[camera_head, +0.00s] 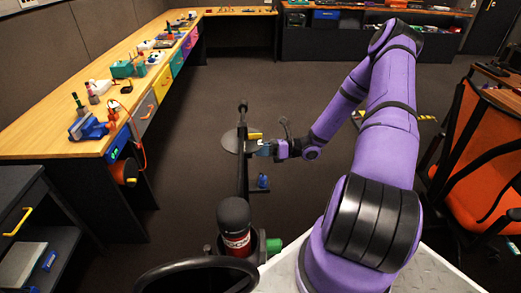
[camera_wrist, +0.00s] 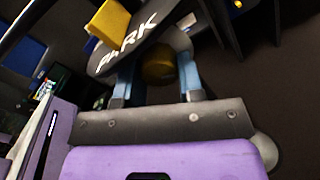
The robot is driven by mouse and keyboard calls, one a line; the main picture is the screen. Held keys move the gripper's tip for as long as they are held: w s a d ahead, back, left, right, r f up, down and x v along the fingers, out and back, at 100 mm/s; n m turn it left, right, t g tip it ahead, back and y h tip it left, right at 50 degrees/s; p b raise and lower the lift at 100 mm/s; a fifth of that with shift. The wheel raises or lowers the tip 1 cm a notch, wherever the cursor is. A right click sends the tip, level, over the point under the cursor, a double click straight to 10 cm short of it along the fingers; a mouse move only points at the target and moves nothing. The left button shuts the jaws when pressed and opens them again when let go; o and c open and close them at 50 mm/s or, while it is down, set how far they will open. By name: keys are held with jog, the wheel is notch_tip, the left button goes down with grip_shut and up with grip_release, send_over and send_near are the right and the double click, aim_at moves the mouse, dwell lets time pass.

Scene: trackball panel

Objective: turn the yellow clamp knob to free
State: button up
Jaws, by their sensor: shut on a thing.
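In the wrist view, a round dark-yellow knob (camera_wrist: 158,68) sits in shadow between the two blue fingers of my gripper (camera_wrist: 158,82). The fingers are shut on its sides. A dark panel plate (camera_wrist: 120,50) with the white word PARK lies just beyond it. A bright yellow block (camera_wrist: 108,20) stands on this plate, to the upper left of the fingers and apart from them. In the head view, my gripper (camera_head: 266,149) reaches left to the panel, and the yellow block (camera_head: 255,136) shows just above it. The knob is hidden there.
A dark upright post (camera_head: 242,165) and a grey disc (camera_head: 231,142) stand left of my gripper. A workbench (camera_head: 60,140) with tools runs along the left. An orange chair (camera_head: 470,170) stands at right. The floor between is mostly clear.

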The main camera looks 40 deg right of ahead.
jog(key=o, duration=0.9)
jog(key=v, duration=1.1)
